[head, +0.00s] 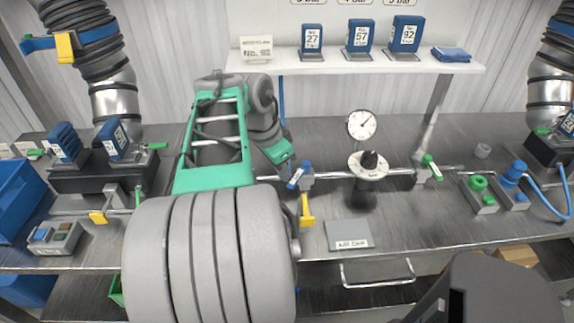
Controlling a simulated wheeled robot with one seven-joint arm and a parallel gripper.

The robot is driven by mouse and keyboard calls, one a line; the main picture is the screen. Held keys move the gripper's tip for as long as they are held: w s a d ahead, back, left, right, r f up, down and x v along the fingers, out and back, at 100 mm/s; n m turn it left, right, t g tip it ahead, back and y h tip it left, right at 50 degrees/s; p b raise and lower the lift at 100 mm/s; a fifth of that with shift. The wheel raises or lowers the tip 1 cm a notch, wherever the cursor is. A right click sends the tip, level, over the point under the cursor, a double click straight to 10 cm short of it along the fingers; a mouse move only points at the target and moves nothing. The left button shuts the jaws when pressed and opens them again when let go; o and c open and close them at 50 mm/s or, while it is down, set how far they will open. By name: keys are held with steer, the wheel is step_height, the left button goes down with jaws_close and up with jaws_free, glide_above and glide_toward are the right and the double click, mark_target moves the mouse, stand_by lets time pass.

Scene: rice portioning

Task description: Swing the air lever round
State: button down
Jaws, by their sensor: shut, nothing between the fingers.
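A metal air pipe (335,174) runs across the bench. A green-handled lever (432,168) slants on the right valve. No label marks which is the air lever. An "AIR OFF" plate (349,234) lies in front of the pipe. My green and grey arm reaches over from the front left.
A round gauge (361,124) and a black-knobbed regulator (369,163) stand mid-pipe. Green (480,190) and blue (515,175) fittings sit at right. A shelf (420,67) with blue weight blocks is behind. My arm hides the bench's left-centre.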

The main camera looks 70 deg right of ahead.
steer(key=shift+s+a, duration=0.2)
steer(key=shift+s, duration=0.15)
steer(key=shift+s+a+b, duration=0.25)
steer(key=shift+s+b, duration=0.05)
steer(key=shift+s, duration=0.7)
steer(key=r+p, duration=0.6)
steer(key=r, duration=0.1)
steer(key=shift+a+r, duration=0.1)
steer(key=shift+a, duration=0.1)
